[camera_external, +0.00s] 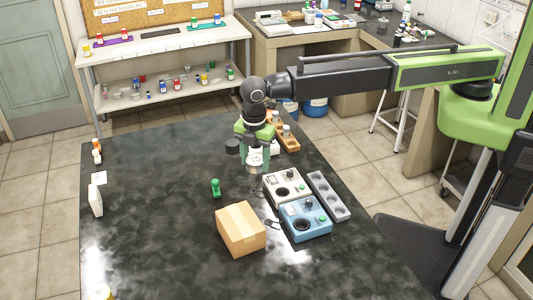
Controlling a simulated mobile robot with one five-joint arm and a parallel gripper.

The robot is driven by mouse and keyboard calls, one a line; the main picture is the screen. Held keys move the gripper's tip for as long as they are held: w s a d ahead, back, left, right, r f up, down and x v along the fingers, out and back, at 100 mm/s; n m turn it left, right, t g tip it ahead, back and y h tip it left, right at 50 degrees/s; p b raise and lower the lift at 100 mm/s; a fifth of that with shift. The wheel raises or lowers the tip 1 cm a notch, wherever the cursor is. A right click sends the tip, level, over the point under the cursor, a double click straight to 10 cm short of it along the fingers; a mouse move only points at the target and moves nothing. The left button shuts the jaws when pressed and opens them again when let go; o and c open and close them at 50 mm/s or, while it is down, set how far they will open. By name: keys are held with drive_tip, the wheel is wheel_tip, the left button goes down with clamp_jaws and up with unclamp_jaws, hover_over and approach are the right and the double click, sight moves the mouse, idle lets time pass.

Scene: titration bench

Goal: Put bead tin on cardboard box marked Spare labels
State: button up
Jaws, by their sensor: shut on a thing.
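My gripper (255,157) hangs from my arm over the dark bench top, pointing down. It is shut on a small pale, silvery round thing, which looks like the bead tin (254,168); its details are too small to read. The cardboard box (238,233) stands on the bench in front of my gripper, below it in the picture. It is closed, with a paler tape strip across its top. No marking on it can be read from here. The gripper and tin are apart from the box.
A cream device (287,187), a blue device (305,222) and a grey tray with round wells (329,196) stand right of the box. A green object (215,187) stands behind it. A wooden rack (287,135) is behind my gripper. The bench's left middle is clear.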

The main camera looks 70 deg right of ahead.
drive_tip(key=b, duration=0.6)
hover_over(249, 217)
drive_tip(key=f, duration=0.6)
drive_tip(key=shift+w+d+f, duration=0.15)
drive_tip(key=shift+d+f, duration=0.1)
drive_tip(key=shift+f, duration=0.05)
drive_tip(key=shift+s+a, duration=0.2)
drive_tip(key=shift+a, duration=0.2)
wheel_tip(249, 217, down, 4)
drive_tip(key=b, duration=0.4)
drive_tip(key=shift+f, duration=0.2)
drive_tip(key=shift+d+r, duration=0.1)
drive_tip(key=shift+r, duration=0.1)
drive_tip(key=shift+f, duration=0.1)
drive_tip(key=o, duration=1.4)
wheel_tip(249, 217, up, 12)
drive_tip(key=p, duration=1.2)
